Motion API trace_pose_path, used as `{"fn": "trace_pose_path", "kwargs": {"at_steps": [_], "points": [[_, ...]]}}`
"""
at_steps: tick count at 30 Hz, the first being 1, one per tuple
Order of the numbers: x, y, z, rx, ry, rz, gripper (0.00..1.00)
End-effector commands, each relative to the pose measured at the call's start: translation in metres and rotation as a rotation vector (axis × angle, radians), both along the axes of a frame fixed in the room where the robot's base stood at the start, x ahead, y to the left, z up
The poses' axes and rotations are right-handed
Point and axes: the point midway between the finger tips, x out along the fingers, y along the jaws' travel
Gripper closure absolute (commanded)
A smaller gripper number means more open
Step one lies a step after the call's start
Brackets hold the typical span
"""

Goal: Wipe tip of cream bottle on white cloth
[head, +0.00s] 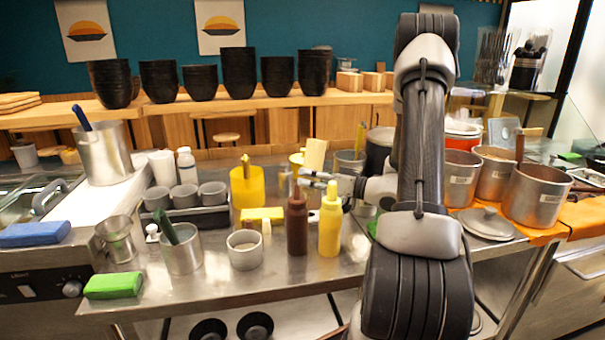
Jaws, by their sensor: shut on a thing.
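My gripper (304,180) reaches left over the steel table, behind a brown squeeze bottle (297,228) and a yellow squeeze bottle (330,230). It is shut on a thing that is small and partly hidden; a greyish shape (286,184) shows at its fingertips. I cannot tell whether this is the cream bottle. Both squeeze bottles stand upright on the table. A small white patch (313,216) shows between them; I cannot tell whether it is the white cloth.
A yellow container (247,187), a yellow block (262,213), a grey cup (244,250) and a steel pot (181,250) stand to the left. Steel pots (537,203) and a lid (487,224) are at the right. The front table edge has some free room.

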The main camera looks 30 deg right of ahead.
Motion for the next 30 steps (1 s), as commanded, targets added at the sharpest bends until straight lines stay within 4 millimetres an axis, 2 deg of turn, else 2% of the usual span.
{"fn": "trace_pose_path", "kwargs": {"at_steps": [7,18,30], "points": [[-0.007,-0.026,-0.021,0.001,0.001,0.000,0.57],[0.005,0.018,-0.019,0.001,-0.001,0.003,0.57],[0.008,0.026,-0.019,0.000,-0.001,0.002,0.57]]}}
